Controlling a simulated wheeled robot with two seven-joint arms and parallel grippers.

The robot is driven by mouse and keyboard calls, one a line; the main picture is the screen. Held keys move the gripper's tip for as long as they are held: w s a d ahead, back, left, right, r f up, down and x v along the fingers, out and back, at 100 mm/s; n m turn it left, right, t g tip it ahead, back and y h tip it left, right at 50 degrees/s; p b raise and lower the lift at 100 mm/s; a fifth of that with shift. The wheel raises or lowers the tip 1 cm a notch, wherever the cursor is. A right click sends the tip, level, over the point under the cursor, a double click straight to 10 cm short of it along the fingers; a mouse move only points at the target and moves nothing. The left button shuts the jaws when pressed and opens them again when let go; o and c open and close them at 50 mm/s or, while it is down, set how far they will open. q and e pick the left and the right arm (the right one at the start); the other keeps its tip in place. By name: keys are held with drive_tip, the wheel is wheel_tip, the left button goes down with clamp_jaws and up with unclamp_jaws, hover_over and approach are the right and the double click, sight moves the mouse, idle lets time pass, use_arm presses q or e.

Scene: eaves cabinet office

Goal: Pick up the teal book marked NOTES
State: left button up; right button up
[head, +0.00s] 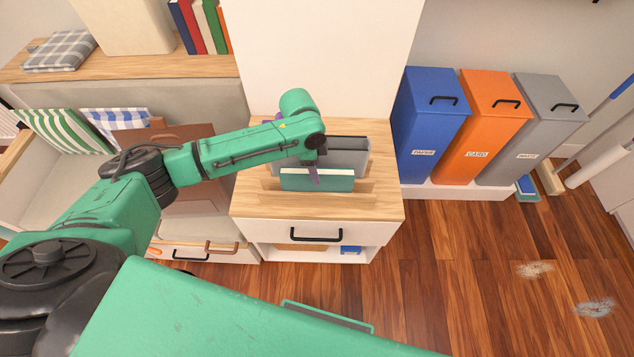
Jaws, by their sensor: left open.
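A teal book (333,183) stands on edge on top of the small wooden-topped cabinet (385,205), in front of a grey box-like holder (352,158). I cannot read any marking on it. My left arm reaches in from the left, and my left gripper (315,176) points down at the book's top edge, near its middle. Its jaws are open. The wrist hides part of the holder, and I cannot tell whether the finger touches the book. My right gripper is not in view.
A drawer with a black handle (316,234) is below the cabinet top. Blue (428,120), orange (492,125) and grey (535,130) bins stand to the right. Wooden floor (470,270) is mostly clear at lower right.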

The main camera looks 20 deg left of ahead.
use_arm(q)
drive_tip(key=shift+w+d+f, duration=0.1)
drive_tip(key=shift+d+f, duration=0.1)
drive_tip(key=shift+f, duration=0.95)
clamp_jaws()
drive_tip(key=shift+r, duration=0.1)
idle(0.4)
